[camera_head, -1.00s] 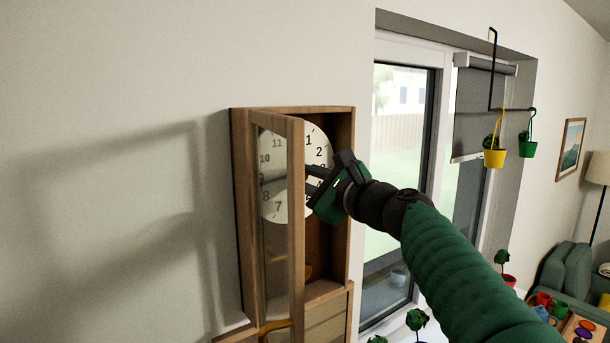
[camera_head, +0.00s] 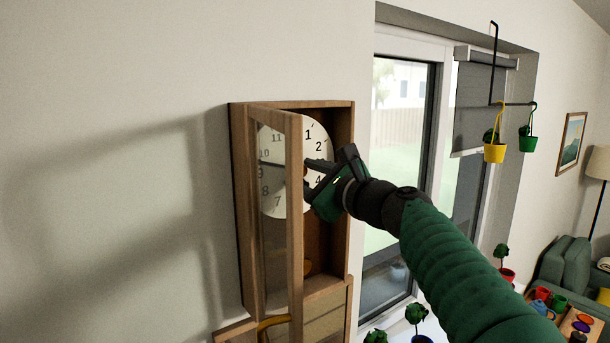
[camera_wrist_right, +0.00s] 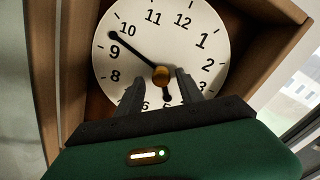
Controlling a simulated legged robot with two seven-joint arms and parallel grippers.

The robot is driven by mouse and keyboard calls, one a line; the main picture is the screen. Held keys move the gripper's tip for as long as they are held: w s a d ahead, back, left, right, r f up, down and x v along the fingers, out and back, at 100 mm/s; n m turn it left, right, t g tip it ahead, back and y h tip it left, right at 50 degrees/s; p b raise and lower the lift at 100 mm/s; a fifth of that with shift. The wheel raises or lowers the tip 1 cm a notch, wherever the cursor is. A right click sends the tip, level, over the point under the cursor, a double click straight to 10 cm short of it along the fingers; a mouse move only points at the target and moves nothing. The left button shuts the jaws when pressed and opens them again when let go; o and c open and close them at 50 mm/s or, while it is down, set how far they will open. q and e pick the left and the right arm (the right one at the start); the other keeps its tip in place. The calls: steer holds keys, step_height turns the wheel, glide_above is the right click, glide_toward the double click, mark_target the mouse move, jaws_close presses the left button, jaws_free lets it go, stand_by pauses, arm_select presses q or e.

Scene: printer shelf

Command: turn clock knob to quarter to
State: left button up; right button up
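The wall clock has a white dial (camera_head: 316,132) inside a wooden case, and its glazed door (camera_head: 295,220) stands open. In the right wrist view, a brown-gold knob (camera_wrist_right: 161,75) sits at the dial's centre. The long black hand (camera_wrist_right: 135,54) points between 9 and 10. The short hand (camera_wrist_right: 167,95) points down near 5. My right gripper (camera_wrist_right: 159,78) is open, its two dark fingers on either side of the knob with visible gaps. In the head view my right gripper (camera_head: 312,172) is at the dial, and the door frame hides part of it. My left gripper is not in view.
The open door stands just left of my right gripper. The case's side wall (camera_head: 341,130) is close on the right. A window (camera_head: 400,140) and hanging yellow (camera_head: 495,153) and green (camera_head: 528,146) pots are farther right.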

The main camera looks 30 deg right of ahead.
steer(key=shift+r, duration=0.1)
steer(key=s+d+b, duration=0.2)
steer(key=s+b, duration=0.5)
steer(key=s, duration=0.9)
steer(key=shift+s+d, duration=0.2)
steer(key=shift+d, duration=0.05)
